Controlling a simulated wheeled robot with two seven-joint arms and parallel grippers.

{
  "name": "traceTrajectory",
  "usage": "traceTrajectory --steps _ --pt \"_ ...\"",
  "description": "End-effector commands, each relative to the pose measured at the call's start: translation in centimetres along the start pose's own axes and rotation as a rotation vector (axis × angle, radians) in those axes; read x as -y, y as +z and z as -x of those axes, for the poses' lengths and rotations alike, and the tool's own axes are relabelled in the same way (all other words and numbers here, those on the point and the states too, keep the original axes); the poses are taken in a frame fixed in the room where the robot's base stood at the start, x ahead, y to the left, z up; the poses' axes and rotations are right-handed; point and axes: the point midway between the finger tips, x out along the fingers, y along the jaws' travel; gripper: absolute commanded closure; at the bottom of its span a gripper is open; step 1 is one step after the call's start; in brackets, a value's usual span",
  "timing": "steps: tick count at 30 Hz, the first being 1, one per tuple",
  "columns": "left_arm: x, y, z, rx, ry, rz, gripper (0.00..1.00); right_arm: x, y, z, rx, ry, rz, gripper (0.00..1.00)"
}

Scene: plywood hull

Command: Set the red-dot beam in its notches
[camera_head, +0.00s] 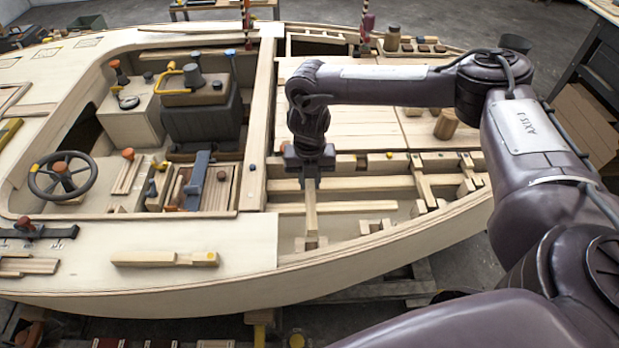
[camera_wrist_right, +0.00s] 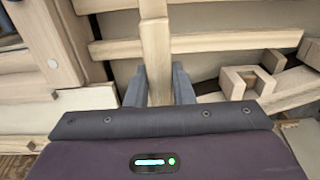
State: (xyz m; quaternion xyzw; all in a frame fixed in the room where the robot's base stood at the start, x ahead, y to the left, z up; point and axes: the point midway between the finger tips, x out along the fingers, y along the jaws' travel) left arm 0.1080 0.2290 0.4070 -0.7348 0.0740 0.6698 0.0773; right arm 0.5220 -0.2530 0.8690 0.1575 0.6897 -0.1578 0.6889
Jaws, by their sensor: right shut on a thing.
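My right gripper (camera_head: 311,172) points down over the open hull bay and is shut on a pale wooden beam (camera_head: 311,208). The beam runs from the jaws toward the near hull side, its near end at a small notched block (camera_head: 308,243). I cannot tell whether that end is seated or just above. In the right wrist view the beam (camera_wrist_right: 155,45) stands between the two grey fingers (camera_wrist_right: 160,88) and crosses over a long stringer. No red dot shows on the visible part of the beam; its far end is hidden by the gripper. My left gripper is out of view.
Another pale beam (camera_head: 165,258) with a yellow mark lies on the near deck. Cross pieces and notched blocks fill the bay's right end (camera_head: 425,188). A steering wheel (camera_head: 62,176) and seat (camera_head: 200,120) are at left. Coloured dots mark the bay's frame.

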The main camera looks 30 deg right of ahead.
Motion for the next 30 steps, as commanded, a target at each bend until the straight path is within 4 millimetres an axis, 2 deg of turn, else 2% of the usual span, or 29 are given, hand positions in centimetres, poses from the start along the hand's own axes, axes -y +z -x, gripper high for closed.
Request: traceTrajectory --steps 1,7,15,30 --pt "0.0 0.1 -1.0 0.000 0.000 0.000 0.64 0.0 0.0 -1.0 0.001 0.000 0.000 1.00" --pt "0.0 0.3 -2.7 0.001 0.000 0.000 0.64 0.0 0.0 -3.0 0.001 0.001 0.000 1.00" --pt "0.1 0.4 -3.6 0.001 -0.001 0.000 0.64 -0.1 0.0 -5.2 0.001 0.001 -0.001 1.00" --pt "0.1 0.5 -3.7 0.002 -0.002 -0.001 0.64 -0.1 0.0 -5.6 0.001 0.001 0.000 1.00"
